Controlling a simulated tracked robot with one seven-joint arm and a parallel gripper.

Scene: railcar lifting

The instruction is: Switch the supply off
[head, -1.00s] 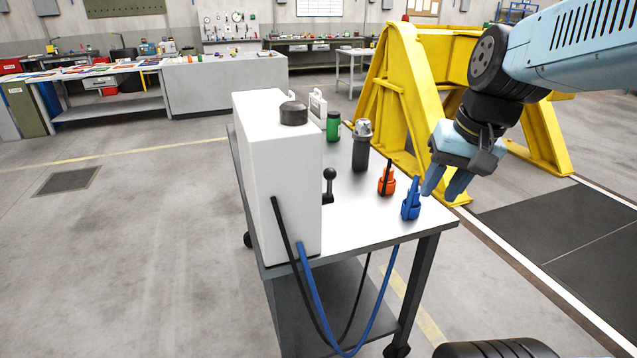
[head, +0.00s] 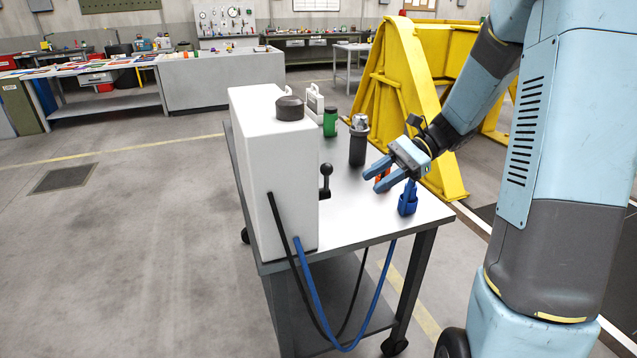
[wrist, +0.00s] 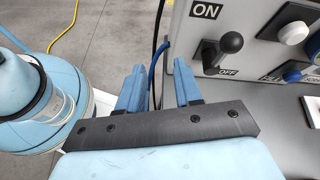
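The white control box (head: 275,170) stands on the left of the cart. Its black lever (head: 326,176) sticks out from the right face, with its knob above its mount. In the wrist view, the lever (wrist: 231,43) sits between an ON label (wrist: 206,11) above and an OFF label (wrist: 228,72) below. My gripper (head: 371,181) is over the cart top, right of the lever and apart from it. In the wrist view, my gripper (wrist: 162,70) has its two blue fingers apart with nothing between them, left of the panel.
On the cart (head: 425,212) stand a blue coupling (head: 408,200), a partly hidden orange one (head: 383,185), a dark cylinder (head: 358,148) and a green bottle (head: 330,122). Blue and white knobs (wrist: 293,32) are beside the lever. A yellow frame (head: 392,85) is behind.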

